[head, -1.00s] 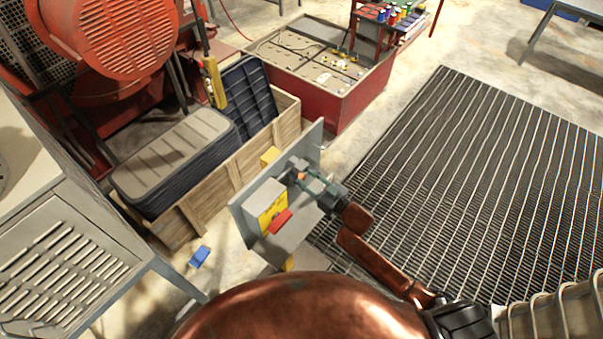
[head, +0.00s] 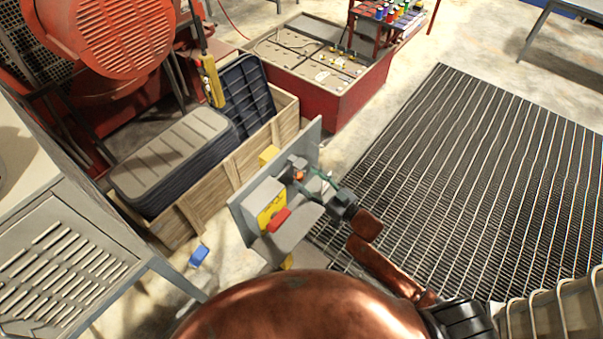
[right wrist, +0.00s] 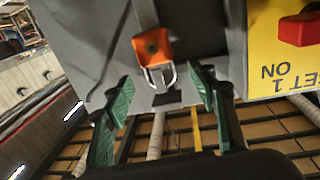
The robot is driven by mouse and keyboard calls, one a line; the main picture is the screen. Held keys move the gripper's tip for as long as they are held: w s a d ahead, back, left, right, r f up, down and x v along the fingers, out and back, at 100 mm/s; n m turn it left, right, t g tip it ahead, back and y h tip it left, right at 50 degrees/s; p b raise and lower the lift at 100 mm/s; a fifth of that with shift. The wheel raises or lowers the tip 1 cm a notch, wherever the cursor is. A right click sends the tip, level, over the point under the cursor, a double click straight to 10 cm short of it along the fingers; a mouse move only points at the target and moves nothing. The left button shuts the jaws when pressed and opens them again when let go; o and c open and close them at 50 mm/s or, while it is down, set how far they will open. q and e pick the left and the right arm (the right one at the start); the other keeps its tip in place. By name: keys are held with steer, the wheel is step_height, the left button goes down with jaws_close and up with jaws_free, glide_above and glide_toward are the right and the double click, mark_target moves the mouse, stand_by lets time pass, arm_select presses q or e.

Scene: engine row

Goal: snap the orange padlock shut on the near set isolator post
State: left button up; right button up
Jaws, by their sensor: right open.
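The near isolator is a grey box with a yellow label (head: 271,210) and a red handle (head: 279,220) on an upright grey panel. In the right wrist view, its upside-down label (right wrist: 285,70) reads "SET 1 ON". The orange padlock (right wrist: 153,47) is against the grey surface, its metal shackle pointing down the picture. The padlock also shows small in the head view (head: 299,176). I cannot tell whether the shackle is closed or around the post. My right gripper (right wrist: 160,80) is open, its green-tipped fingers apart on either side of the shackle's end. My left gripper is out of view.
A wooden crate (head: 190,215) with dark panels stands behind the isolator panel, with a red battery box (head: 350,105) beyond. A grey slatted cabinet (head: 70,270) is at left. A blue object (head: 199,256) lies on the floor. Open grating (head: 480,180) spreads to the right.

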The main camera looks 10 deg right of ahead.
steer(key=v, duration=0.7)
steer(key=shift+s+d, duration=0.25)
steer(key=shift+s, duration=0.1)
